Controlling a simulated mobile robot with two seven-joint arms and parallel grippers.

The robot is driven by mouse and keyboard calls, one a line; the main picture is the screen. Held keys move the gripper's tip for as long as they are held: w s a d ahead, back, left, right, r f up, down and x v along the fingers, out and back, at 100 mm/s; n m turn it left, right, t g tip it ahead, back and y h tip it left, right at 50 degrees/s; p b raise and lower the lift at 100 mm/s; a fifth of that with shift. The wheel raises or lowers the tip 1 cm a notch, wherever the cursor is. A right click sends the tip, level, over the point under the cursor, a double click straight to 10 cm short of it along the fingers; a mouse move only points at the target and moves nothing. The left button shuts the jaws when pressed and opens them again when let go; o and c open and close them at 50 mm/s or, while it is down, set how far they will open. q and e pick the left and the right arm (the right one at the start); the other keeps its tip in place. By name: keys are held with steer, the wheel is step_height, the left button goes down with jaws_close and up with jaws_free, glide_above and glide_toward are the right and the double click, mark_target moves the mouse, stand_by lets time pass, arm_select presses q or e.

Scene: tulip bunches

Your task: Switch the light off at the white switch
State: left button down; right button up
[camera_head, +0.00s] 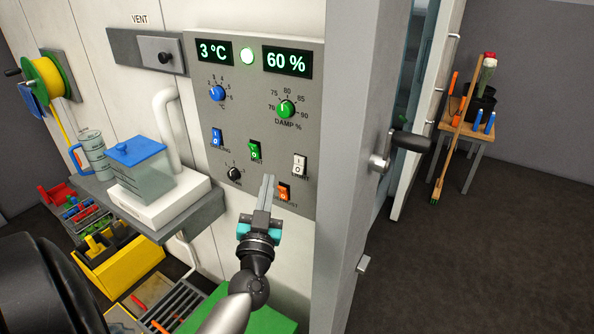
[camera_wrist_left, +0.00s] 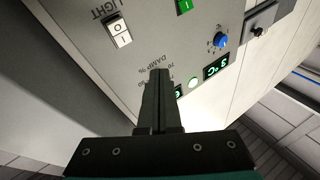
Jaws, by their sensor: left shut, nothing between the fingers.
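The white switch (camera_head: 299,165) is a rocker marked I and O at the right of the grey control panel (camera_head: 242,110). It also shows at the upper left of the left wrist view (camera_wrist_left: 118,33), beside the word LIGHT. I cannot tell which half is pressed in. My left gripper (camera_head: 268,182) is shut and empty. In the head view its tips appear below and left of the white switch, close to the orange switch (camera_head: 284,191). The tips (camera_wrist_left: 158,75) show no contact with the white switch. My right gripper is not in view.
A green switch (camera_head: 254,150), a blue switch (camera_head: 217,138), a black knob (camera_head: 234,174), a blue knob (camera_head: 217,93) and a green knob (camera_head: 286,109) share the panel. A door handle (camera_head: 400,145) sticks out on the right.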

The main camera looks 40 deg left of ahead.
arm_select(q)
steer(key=b, duration=0.4)
glide_toward(294, 165)
step_height(294, 165, up, 3)
steer(key=w+a, duration=0.2)
steer(key=a, duration=0.1)
steer(key=shift+w+f+b, duration=0.4)
steer(key=shift+w, duration=0.4)
steer(key=shift+w, duration=0.1)
stand_by(0.9)
steer(key=shift+w+f, duration=0.15)
steer(key=shift+w, duration=0.15)
steer(key=shift+w+a+f, duration=0.1)
steer(key=shift+w+f, duration=0.05)
steer(key=shift+w, duration=0.2)
stand_by(0.7)
steer(key=shift+s, duration=0.1)
steer(key=shift+s+r+p, duration=0.3)
steer(key=shift+s+p, duration=0.35)
steer(key=shift+s, duration=0.05)
